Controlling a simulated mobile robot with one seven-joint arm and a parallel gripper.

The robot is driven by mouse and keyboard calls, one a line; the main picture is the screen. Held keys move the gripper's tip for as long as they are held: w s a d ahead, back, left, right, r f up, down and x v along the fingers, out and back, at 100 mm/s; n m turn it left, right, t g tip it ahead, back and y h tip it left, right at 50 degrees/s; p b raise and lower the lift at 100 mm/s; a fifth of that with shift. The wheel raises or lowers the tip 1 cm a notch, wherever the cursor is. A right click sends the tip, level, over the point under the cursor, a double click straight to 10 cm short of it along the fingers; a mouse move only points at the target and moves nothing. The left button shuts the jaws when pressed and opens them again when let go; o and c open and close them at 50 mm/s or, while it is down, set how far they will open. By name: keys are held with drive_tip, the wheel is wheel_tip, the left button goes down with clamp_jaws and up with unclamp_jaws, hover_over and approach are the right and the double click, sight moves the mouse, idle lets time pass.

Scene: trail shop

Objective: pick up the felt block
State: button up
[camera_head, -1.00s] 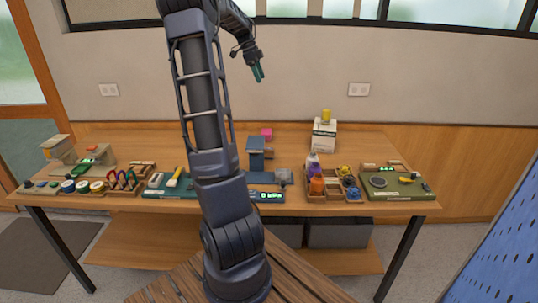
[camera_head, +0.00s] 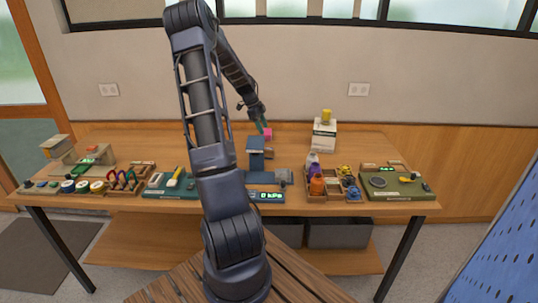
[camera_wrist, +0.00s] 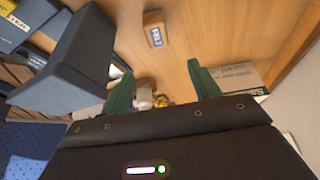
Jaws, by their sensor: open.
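The pink block (camera_head: 268,132), which appears to be the felt block, sits at the back middle of the table, behind the dark blue stand (camera_head: 255,145). My gripper (camera_head: 262,126) is open, its fingertips beside or above the block's left side in the head view. Contact cannot be told. In the wrist view, the green fingers of my gripper (camera_wrist: 160,68) are apart with nothing visible between their tips. The pink block does not show there. A small wooden piece with a blurred label (camera_wrist: 155,36) lies on the table beyond the fingers.
The dark blue stand also shows close on the left of the wrist view (camera_wrist: 70,65). A white box (camera_head: 324,134) with a yellow piece on top stands to the right. The table's back left is clear.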

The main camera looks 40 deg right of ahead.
approach(269, 148)
drive_tip(key=f, duration=0.2)
drive_tip(key=x, duration=1)
drive_tip(key=shift+s+d, duration=0.15)
drive_tip(key=shift+s, duration=0.25)
drive_tip(key=c, duration=1.1)
